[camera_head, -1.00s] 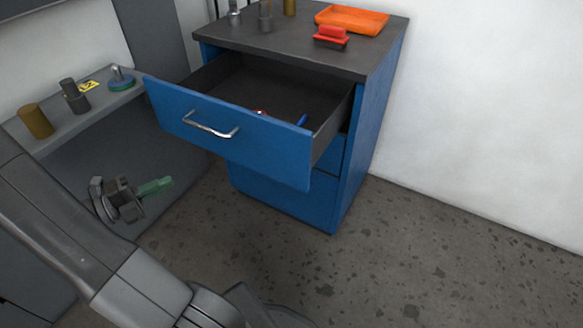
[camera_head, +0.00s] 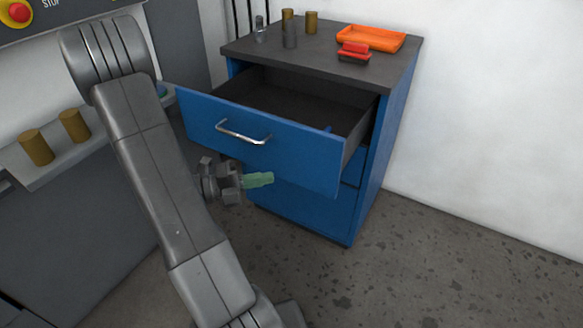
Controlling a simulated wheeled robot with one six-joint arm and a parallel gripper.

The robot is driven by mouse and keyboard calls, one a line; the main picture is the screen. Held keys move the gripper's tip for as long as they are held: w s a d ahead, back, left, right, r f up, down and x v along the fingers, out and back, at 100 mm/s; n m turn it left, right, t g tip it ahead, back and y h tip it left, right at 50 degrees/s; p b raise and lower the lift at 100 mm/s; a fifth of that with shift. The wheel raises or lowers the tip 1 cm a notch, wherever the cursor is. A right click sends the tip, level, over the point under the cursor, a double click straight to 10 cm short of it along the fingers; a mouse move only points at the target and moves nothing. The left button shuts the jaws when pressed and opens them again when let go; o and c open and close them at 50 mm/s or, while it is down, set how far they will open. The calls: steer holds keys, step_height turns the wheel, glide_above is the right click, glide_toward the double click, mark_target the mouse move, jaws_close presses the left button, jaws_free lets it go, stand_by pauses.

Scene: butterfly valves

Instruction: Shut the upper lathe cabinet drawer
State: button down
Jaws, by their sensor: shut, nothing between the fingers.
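The blue upper drawer (camera_head: 290,155) of the cabinet stands well open, pulled out toward the left front. Its silver bar handle (camera_head: 243,132) is on the front face. Inside is a dark tray space with a small blue item (camera_head: 327,129), mostly hidden by the front. My gripper (camera_head: 262,180), with green fingers, is shut and empty. It appears just below the drawer front, below the handle, pointing right. I cannot tell whether it touches the drawer or how far in front of the lower cabinet it is.
The cabinet top (camera_head: 320,60) holds an orange tray (camera_head: 370,38), a red-and-black item (camera_head: 354,51) and several small cylinders. A grey lathe ledge (camera_head: 60,150) with brass cylinders stands at left. Speckled floor (camera_head: 440,255) is free at right.

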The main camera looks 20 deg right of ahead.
mark_target(304, 162)
steer(key=shift+w+d+b, duration=0.3)
steer(key=shift+w+d, duration=0.05)
steer(key=shift+d, duration=1)
steer(key=shift+w+d+b, duration=0.25)
steer(key=shift+w+d, duration=0.15)
steer(key=shift+d, duration=0.95)
steer(key=shift+w+d+b, duration=0.3)
steer(key=shift+w+d, duration=0.05)
steer(key=shift+d, duration=1)
steer(key=shift+d, duration=0.1)
steer(key=shift+w+d+r+p, duration=0.1)
steer(key=shift+w+d+p, duration=0.1)
steer(key=shift+p, duration=0.1)
steer(key=w+d+p, duration=0.3)
steer(key=w+d, duration=0.2)
steer(key=d, duration=0.1)
steer(key=w+d+p, duration=0.3)
steer(key=w+d, duration=0.3)
steer(key=d, duration=0.1)
steer(key=w+d+p, duration=0.3)
steer(key=w+d, duration=0.2)
steer(key=d, duration=0.1)
steer(key=shift+w+d, duration=0.25)
steer(key=shift+w, duration=0.1)
steer(key=shift+w+d, duration=0.45)
steer(key=shift+d, duration=0.05)
steer(key=shift+w, duration=0.1)
steer(key=shift+r, duration=0.2)
